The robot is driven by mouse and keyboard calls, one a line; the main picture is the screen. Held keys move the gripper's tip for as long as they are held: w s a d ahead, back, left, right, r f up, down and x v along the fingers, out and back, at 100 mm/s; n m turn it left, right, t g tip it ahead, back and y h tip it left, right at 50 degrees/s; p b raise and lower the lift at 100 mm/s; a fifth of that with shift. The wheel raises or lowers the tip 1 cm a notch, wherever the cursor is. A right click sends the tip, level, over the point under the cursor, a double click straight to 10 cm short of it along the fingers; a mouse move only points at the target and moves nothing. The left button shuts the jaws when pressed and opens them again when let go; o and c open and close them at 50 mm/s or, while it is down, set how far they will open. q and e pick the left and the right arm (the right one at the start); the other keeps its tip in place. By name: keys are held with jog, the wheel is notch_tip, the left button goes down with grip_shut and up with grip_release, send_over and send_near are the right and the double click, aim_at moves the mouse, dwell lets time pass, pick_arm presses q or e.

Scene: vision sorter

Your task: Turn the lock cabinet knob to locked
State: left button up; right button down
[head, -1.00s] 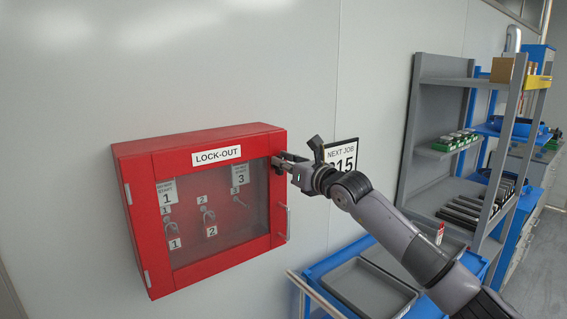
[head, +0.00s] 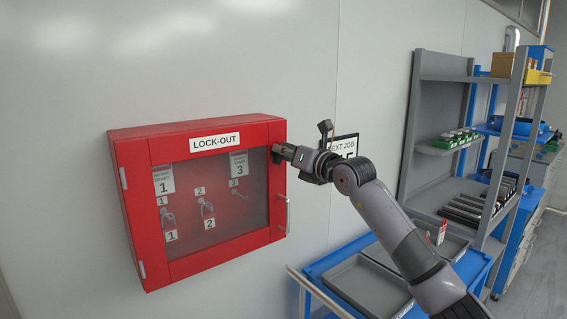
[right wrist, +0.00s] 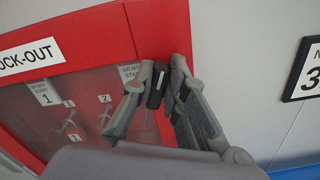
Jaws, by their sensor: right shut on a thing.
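The red lock cabinet (head: 127,190) hangs on the wall with its door shut, a "LOCK-OUT" label on top and a metal handle (head: 288,214) at the right of its door. My right gripper (head: 278,152) is at the upper right of the door. In the right wrist view my right gripper (right wrist: 162,78) has its fingers closed on both sides of the dark knob (right wrist: 156,88), which has a white line on it. In the head view the gripper mostly hides the knob. My left gripper is not in view.
Numbered padlocks (head: 208,208) and tags hang behind the cabinet's window. A "NEXT JOB" sign (head: 347,143) is on the wall behind my right wrist. A blue cart with grey trays (head: 365,288) stands below, and a grey shelf rack (head: 425,110) stands at the right.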

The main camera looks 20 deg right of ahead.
pick_arm(q)
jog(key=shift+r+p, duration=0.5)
jog(key=shift+p, duration=0.35)
pick_arm(e)
jog(key=shift+w+d+f+m, duration=0.1)
jog(key=shift+f+m, duration=0.1)
jog(key=shift+m, duration=1.85)
jog(key=shift+d+f+m, duration=0.15)
jog(key=shift+m, duration=1.95)
jog(key=shift+w+d+f+m, duration=0.1)
jog(key=shift+f+m, duration=0.1)
jog(key=shift+m, duration=1.85)
jog(key=c, duration=1.6)
grip_release()
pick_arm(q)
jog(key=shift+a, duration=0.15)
pick_arm(e)
jog(key=shift+s+d, duration=0.1)
jog(key=shift+s, duration=0.05)
jog(key=v, duration=1.2)
